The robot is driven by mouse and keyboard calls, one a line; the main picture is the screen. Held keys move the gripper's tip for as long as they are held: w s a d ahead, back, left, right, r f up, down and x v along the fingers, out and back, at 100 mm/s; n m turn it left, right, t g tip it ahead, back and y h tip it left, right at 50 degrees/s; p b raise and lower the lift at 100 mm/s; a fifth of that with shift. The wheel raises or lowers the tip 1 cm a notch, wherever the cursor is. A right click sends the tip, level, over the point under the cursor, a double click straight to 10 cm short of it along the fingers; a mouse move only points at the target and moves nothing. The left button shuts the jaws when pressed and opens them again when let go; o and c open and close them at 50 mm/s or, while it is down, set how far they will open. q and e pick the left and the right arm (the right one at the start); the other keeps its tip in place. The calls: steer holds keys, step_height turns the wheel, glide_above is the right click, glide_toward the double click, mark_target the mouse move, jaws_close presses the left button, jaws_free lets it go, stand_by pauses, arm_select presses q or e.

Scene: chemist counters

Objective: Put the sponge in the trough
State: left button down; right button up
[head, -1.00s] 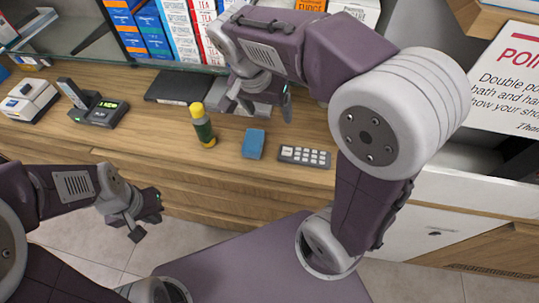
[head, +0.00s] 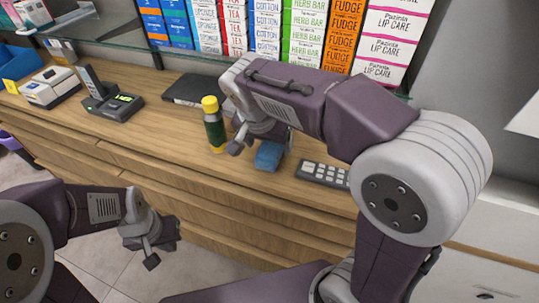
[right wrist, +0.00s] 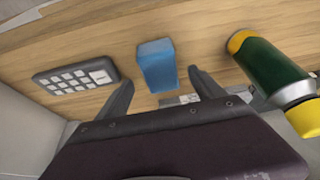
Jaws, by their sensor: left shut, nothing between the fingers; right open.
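The sponge appears to be the blue block (head: 269,156) on the wooden counter; it also shows in the right wrist view (right wrist: 157,66). My right gripper (head: 262,143) is open and low over the counter. In the right wrist view its fingers (right wrist: 161,80) point at the sponge, one towards each side, with the sponge just beyond the tips and not gripped. In the head view the gripper partly hides the sponge. My left gripper (head: 163,250) is shut and empty, in front of the counter at the lower left. I cannot identify a trough in either view.
A green bottle with a yellow cap (head: 213,125) stands close beside my right gripper. A grey keypad (head: 322,173) lies right of the sponge. A card terminal (head: 113,105), a dark flat pad (head: 195,90) and shelved boxes (head: 300,30) are behind. The counter's front strip is clear.

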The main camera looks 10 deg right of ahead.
mark_target(270, 147)
steer(key=x, duration=0.3)
steer(key=shift+f+b, duration=0.25)
steer(key=shift+b, duration=0.15)
steer(key=shift+w+d+f, duration=0.1)
steer(key=shift+w+f, duration=0.2)
steer(key=shift+f, duration=0.05)
steer(key=shift+s+r, duration=0.1)
steer(key=shift+c, duration=1.2)
steer(key=c, duration=1.3)
steer(key=shift+r, duration=0.55)
step_height(270, 147, up, 3)
steer(key=shift+f+p, duration=0.1)
steer(key=shift+p, duration=0.75)
steer(key=s+d+r+b, duration=0.1)
steer(key=s+r+b, duration=0.1)
steer(key=s, duration=0.1)
steer(key=s+d+r+b, duration=0.2)
steer(key=s, duration=0.2)
steer(key=s+d+r+b, duration=0.2)
steer(key=s+r, duration=0.1)
steer(key=shift+s, duration=0.3)
